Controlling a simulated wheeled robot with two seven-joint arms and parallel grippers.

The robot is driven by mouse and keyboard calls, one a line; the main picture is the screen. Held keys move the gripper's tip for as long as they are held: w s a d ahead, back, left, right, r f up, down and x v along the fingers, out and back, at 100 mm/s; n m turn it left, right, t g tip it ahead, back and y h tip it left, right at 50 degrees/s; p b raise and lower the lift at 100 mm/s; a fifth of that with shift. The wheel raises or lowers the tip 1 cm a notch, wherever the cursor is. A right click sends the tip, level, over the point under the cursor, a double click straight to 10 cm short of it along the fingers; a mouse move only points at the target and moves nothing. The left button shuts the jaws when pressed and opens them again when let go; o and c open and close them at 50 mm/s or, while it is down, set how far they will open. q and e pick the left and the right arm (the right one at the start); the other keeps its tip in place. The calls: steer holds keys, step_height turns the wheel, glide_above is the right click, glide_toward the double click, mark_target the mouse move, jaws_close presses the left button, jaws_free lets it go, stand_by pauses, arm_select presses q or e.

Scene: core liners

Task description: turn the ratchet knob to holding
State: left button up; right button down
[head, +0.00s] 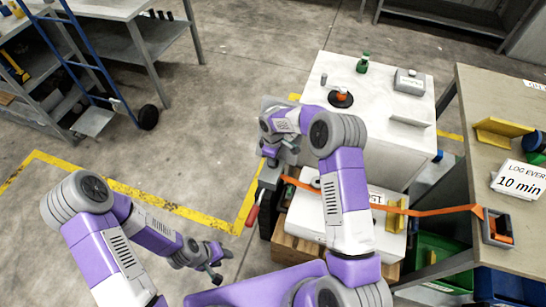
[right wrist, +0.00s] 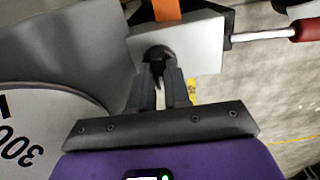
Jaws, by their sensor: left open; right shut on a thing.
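The ratchet (head: 270,176) is a grey block with an orange strap (head: 440,211) and a lever with a red grip (head: 252,215). The right wrist view shows its pale face (right wrist: 205,52), with the red grip (right wrist: 308,30) at the upper right. A small dark knob (right wrist: 157,52) sits on that face. My right gripper (right wrist: 160,72) is shut on the knob; the knob's setting cannot be read. In the head view my right gripper (head: 270,160) is over the ratchet, partly hidden by its own wrist. My left gripper (head: 214,268) is open and empty, low over the floor.
A white box (head: 305,222) lies under my right arm, on a wooden crate (head: 290,248). A white bench (head: 390,150) with bottles and small devices stands behind. A brown table (head: 480,100) is at the right, the strap reaching its edge.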

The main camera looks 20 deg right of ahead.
steer(key=shift+n, duration=0.4)
steer(key=c, duration=1.1)
jaws_free()
step_height(320, 180, up, 8)
steer(key=shift+f+p, duration=0.2)
steer(key=shift+p, duration=0.8)
